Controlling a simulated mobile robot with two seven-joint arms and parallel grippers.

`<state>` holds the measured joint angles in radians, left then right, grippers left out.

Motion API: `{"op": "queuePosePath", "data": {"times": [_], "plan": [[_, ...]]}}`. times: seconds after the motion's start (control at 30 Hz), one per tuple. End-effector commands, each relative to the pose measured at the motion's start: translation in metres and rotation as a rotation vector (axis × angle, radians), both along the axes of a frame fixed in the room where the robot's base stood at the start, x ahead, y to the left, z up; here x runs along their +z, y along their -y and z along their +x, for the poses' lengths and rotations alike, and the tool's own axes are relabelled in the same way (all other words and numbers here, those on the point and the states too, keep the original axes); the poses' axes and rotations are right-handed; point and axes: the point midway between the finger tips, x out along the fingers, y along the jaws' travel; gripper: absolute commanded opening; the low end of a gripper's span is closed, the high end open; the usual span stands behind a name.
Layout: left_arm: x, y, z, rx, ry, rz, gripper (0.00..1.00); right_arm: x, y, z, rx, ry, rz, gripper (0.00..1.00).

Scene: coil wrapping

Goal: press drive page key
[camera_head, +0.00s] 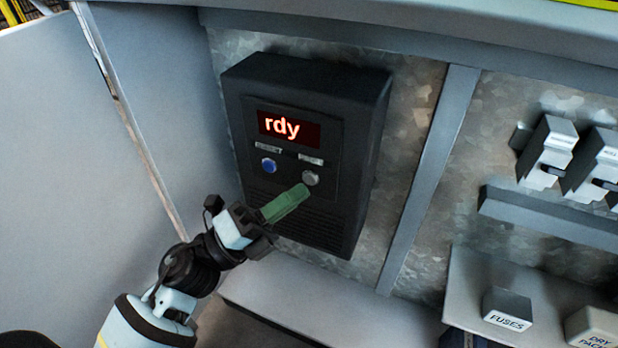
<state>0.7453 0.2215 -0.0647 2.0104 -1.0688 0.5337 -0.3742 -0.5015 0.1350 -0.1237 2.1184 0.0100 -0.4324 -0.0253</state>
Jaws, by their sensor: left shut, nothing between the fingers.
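The black drive unit (355,150) is mounted on the galvanized back panel. Its display (289,129) reads "rdy" in red. Below the display are a blue round key (269,165) on the left and a grey-white round key (310,178) on the right, each with a small label above that is too blurred to read. My left gripper (303,190) has green fingers that are shut and empty. Its tips are just below the grey-white key, and I cannot tell whether they touch it. My right gripper is not in view.
A vertical grey strip (428,180) divides the panel right of the drive. Breaker-like switches (549,152) sit at the right. A shelf below holds a box marked "FUSES" (508,309) and another marked "DRY PACK" (595,328). A grey side wall (60,160) bounds the left.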

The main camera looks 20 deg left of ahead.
Motion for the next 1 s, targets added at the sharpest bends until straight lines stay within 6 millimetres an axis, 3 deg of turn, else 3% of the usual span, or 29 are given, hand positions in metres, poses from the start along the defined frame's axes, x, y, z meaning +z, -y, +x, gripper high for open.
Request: {"op": "queuePosePath", "data": {"times": [0.37,1.0], "plan": [[0.0001,0.0001,0.0005,0.0,0.0,0.0,0.0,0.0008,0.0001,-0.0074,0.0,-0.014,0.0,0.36],[0.0,0.0002,0.0004,0.0,0.0,0.0,0.0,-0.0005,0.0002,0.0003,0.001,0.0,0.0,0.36]]}}
